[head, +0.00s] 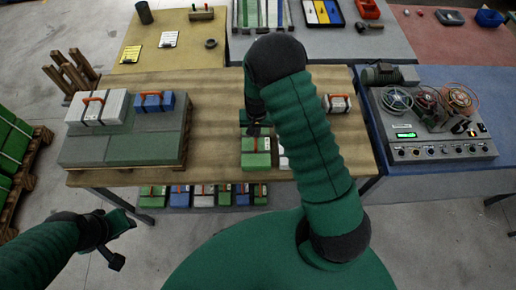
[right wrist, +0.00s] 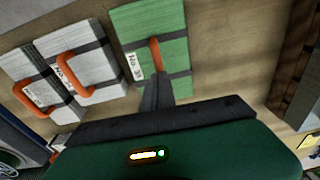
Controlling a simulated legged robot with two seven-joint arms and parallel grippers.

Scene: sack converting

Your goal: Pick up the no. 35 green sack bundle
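A green sack bundle (head: 256,161) with dark straps lies on the wooden table, below my right gripper (head: 256,129). In the right wrist view the green bundle (right wrist: 150,45) has an orange handle and a white label reading "No. 3" and an unclear second digit. My right gripper's dark fingers (right wrist: 158,88) point at the lower end of that handle, close together. Whether they grip the handle is unclear. Another green piece (head: 247,116) shows behind the right gripper, partly hidden. My left gripper (head: 124,240) is open and empty, low at the left, away from the table.
White bundles (right wrist: 88,68) with orange handles lie left of the green one in the wrist view. A pallet stack (head: 120,150) carries a white and a blue bundle (head: 153,102). More bundles (head: 203,195) sit under the table edge. A control unit (head: 430,125) stands at right.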

